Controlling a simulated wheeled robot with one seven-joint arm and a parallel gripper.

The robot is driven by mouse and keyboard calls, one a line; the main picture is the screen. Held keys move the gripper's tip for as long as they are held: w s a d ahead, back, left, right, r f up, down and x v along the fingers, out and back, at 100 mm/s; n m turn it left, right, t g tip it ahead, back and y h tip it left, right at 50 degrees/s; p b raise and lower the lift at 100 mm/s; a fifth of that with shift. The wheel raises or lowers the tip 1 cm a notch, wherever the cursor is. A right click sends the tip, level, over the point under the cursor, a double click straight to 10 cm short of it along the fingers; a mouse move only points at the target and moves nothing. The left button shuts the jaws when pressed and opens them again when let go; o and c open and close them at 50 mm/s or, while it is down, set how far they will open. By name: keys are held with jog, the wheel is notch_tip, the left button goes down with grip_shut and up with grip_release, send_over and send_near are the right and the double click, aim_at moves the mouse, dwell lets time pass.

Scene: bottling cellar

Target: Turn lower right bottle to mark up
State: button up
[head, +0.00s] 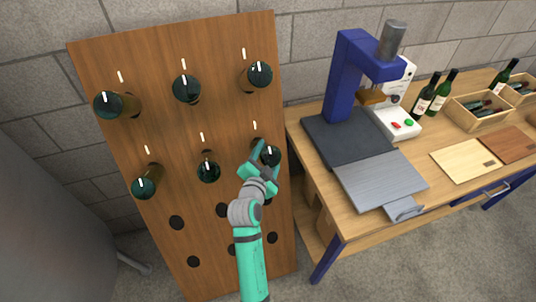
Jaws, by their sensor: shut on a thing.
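The lower right bottle (274,157) sits in the lower of the two filled rows of the wooden rack board, its dark green base facing out. A white line (255,126) is on the board above it. A small pale mark seems to show near the top of the bottle's base, but my gripper partly covers it and its exact angle is hard to tell. My gripper (264,150) is shut on this bottle, reaching it from below and left. Part of the bottle's left side is hidden behind the fingers.
Several other bottles, such as the lower middle one (208,173), stick out of the rack board (150,60). Empty holes (177,222) lie below. A workbench (340,225) with a blue press (343,85), bottles and wooden boxes stands close on the right.

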jog(key=shift+a, duration=0.15)
jog(key=o, duration=1)
jog(key=shift+o, duration=0.2)
jog(key=v, duration=1)
jog(key=shift+s, duration=0.2)
jog(key=shift+s+r, duration=0.1)
jog(key=shift+s, duration=0.15)
jog(key=shift+w, duration=0.2)
